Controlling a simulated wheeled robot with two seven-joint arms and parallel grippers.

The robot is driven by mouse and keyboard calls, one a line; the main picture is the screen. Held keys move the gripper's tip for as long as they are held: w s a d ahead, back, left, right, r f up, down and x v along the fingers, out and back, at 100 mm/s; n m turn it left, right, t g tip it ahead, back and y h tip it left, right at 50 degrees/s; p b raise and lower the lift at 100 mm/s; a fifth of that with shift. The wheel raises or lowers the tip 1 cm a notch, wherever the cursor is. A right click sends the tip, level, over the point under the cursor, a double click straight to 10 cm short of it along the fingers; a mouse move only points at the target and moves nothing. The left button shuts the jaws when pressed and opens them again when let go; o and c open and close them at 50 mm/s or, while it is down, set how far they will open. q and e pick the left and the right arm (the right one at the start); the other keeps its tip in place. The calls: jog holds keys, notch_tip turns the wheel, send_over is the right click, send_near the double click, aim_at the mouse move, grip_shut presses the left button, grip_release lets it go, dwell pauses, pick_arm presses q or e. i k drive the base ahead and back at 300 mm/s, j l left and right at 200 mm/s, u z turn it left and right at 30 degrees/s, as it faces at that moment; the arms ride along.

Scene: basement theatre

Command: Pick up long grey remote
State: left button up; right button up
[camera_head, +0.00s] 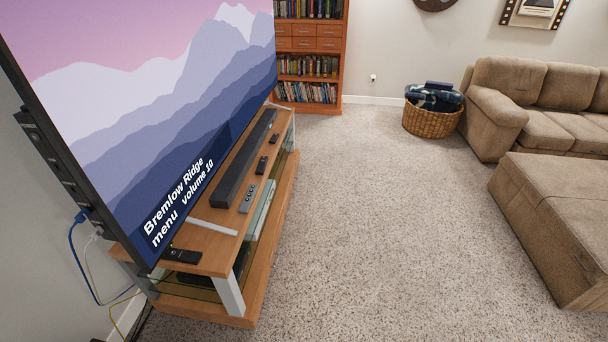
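A long grey remote (249,198) with dark buttons lies on the wooden TV stand (208,238). It is in front of the black soundbar (243,163), near the stand's right edge. A smaller black remote (262,164) lies farther back on the same top, and another small dark one (275,137) lies beyond it. A black remote (182,256) lies at the near end of the stand, below the television's corner. Neither of my grippers is in view.
A large television (150,100) stands over the left of the stand. Cables hang at its near end. Open carpet (390,220) lies right of the stand. A brown ottoman (560,220), a sofa (515,85), a wicker basket (432,121) and a bookcase (311,45) stand around it.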

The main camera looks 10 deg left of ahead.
aim_at(245, 206)
jog(key=i+u, duration=0.1)
jog(key=i, duration=0.4)
jog(key=i+l+u, duration=0.15)
jog(key=i, duration=0.3)
jog(key=i+l+u, duration=0.1)
jog(key=i, duration=0.35)
